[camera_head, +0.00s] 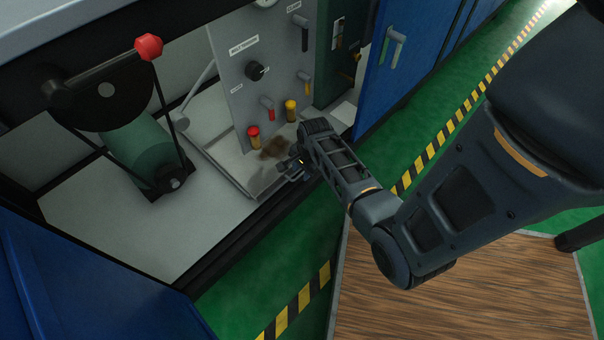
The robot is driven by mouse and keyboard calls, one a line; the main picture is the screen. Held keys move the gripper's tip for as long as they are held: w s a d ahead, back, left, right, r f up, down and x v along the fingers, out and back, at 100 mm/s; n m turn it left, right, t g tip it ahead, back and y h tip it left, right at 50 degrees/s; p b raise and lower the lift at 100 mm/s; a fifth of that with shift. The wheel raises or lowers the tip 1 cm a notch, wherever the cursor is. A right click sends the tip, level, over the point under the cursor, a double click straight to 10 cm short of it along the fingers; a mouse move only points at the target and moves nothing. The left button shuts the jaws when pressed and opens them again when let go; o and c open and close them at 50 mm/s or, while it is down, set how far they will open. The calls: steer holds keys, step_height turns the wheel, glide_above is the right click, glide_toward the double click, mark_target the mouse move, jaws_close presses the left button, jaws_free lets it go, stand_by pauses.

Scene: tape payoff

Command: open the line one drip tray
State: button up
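A shallow grey tray (236,168), which looks like the drip tray, lies on the cabinet floor below a grey control panel (250,85). A brown stain shows near its right part. No label on it can be read. My gripper (292,168) is at the tray's front right edge, low by the cabinet sill. The fingers are small, dark and partly hidden by my wrist. I cannot tell whether they touch the tray or whether they are open or shut.
A red-knobbed crank (148,48) and a green roller (145,155) stand left of the tray. Red and yellow valves (291,108) stand behind it. An open blue door (395,60) is at the right. Green floor with a striped line (300,305) lies in front.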

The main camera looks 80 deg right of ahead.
steer(key=shift+w+f, duration=0.1)
steer(key=shift+f, duration=0.45)
jaws_close()
stand_by(1.1)
